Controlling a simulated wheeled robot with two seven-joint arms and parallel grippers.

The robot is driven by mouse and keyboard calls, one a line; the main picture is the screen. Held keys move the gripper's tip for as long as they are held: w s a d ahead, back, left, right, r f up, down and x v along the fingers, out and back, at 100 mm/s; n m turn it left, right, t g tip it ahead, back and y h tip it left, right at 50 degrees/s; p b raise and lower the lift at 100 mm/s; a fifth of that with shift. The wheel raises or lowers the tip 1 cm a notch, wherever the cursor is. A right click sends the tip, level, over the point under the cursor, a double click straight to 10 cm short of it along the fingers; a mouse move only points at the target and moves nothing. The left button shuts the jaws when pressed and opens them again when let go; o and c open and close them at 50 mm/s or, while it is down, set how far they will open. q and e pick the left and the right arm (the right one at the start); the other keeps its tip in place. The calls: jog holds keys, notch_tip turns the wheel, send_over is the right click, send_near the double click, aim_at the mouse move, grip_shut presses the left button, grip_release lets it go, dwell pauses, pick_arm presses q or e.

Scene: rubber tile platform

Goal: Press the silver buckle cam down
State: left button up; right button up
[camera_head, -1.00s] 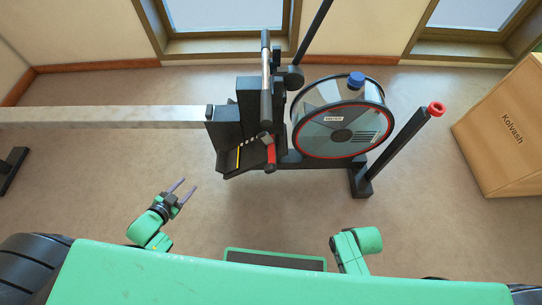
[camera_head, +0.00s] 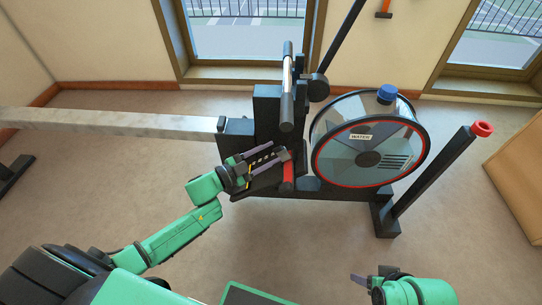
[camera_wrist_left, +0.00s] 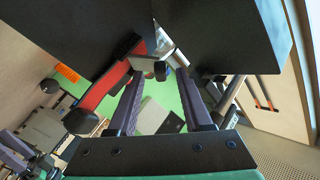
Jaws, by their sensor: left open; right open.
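The rowing machine's dark footrest (camera_head: 240,190) carries a red strap (camera_head: 288,172). The small grey buckle (camera_head: 283,155) sits at the strap's upper end. My left gripper (camera_head: 264,155) is open, its purple fingers reaching over the footrest with tips close to the buckle. In the left wrist view the red strap (camera_wrist_left: 104,92) runs beside one finger, and a grey lever with a black end (camera_wrist_left: 146,65) lies ahead, between the open fingertips (camera_wrist_left: 158,78). I cannot tell whether they touch it. My right gripper (camera_head: 360,281) is open, low in the head view, away from the machine.
A handle bar (camera_head: 287,85) stands upright just above the footrest. The round water tank (camera_head: 340,160) with a blue cap (camera_head: 387,93) is to the right. A black post with a red top (camera_head: 483,128) stands further right. The floor in front is clear.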

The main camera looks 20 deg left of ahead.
pick_arm(q)
jog(key=shift+w+d, duration=0.35)
jog(key=shift+w, duration=0.05)
pick_arm(e)
jog(key=shift+w+a+f+t, duration=0.2)
jog(key=shift+a+t, duration=0.1)
pick_arm(q)
grip_shut()
